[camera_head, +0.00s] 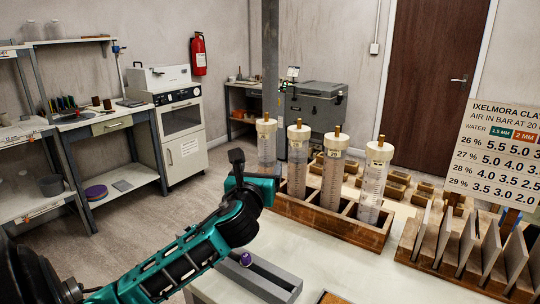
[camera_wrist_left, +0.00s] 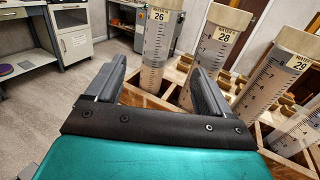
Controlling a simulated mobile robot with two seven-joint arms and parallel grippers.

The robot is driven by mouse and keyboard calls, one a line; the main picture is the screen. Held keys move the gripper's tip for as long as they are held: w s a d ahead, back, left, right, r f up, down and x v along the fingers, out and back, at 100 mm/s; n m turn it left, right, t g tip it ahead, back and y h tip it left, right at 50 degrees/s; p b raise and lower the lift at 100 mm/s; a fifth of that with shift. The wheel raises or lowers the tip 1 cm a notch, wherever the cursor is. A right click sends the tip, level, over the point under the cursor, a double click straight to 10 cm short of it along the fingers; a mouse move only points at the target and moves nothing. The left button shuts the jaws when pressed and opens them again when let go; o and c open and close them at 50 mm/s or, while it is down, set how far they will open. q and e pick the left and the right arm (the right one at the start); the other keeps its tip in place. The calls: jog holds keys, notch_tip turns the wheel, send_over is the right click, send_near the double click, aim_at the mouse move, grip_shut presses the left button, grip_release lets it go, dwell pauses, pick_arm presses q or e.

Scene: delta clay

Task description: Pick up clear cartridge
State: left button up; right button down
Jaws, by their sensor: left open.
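Several clear cartridges with cream caps, brass tips and printed scales stand in a wooden rack (camera_head: 345,228). The leftmost clear cartridge (camera_head: 267,146) is partly hidden low down by my left gripper (camera_head: 255,172). The others are a second cartridge (camera_head: 298,160), a third (camera_head: 333,178) and a fourth (camera_head: 373,190). In the left wrist view my left gripper (camera_wrist_left: 159,78) is open and empty. The cartridge labelled 26 (camera_wrist_left: 155,50) appears ahead between its fingers, its lower end in the rack; contact is not visible. Cartridges labelled 28 (camera_wrist_left: 218,50) and 29 (camera_wrist_left: 270,82) stand to the right.
A wooden holder with grey slabs (camera_head: 470,250) stands on the table at right. Small wooden blocks (camera_head: 395,188) lie behind the rack. A grey tray-like block (camera_head: 270,280) lies in front. A sign (camera_head: 503,150) with numbers stands at right. Pale tabletop (camera_head: 345,268) is bare before the rack.

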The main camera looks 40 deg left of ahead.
aim_at(265, 147)
pick_arm(q)
jog(key=x, duration=0.8)
jog(key=shift+r, duration=0.1)
jog(key=shift+r+b+x, duration=0.15)
jog(key=shift+x, duration=1.25)
jog(key=shift+r+b+x, duration=0.15)
jog(key=shift+x, duration=1.2)
jog(key=shift+s+a, duration=0.1)
jog(key=shift+c, duration=0.2)
jog(key=c, duration=1.2)
jog(key=shift+c, duration=0.2)
jog(key=shift+r, duration=0.2)
